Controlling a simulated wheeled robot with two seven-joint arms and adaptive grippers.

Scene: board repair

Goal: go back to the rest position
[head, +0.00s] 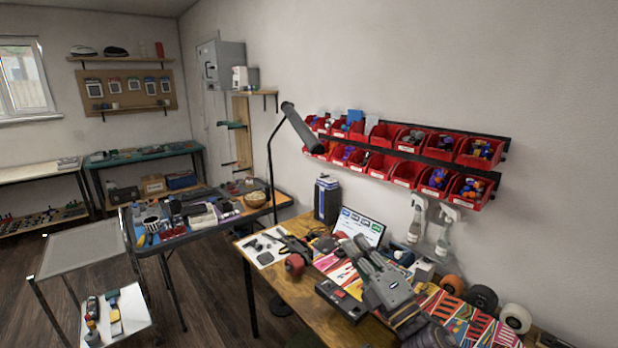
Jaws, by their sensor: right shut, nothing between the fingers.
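My right gripper (352,243) is over the wooden workbench (262,287), its grey arm reaching in from the lower right. Its fingers point up and left towards the open laptop (358,227), are closed together, and hold nothing. I cannot tell whether it touches anything beneath it. My left gripper is out of view.
Colourful boards (450,312) lie on the bench, with several wheels (515,318) at right. Spray bottles (444,232) stand by the wall below red bins (383,137). A lamp (300,128) rises behind. A cluttered black table (190,240) stands left.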

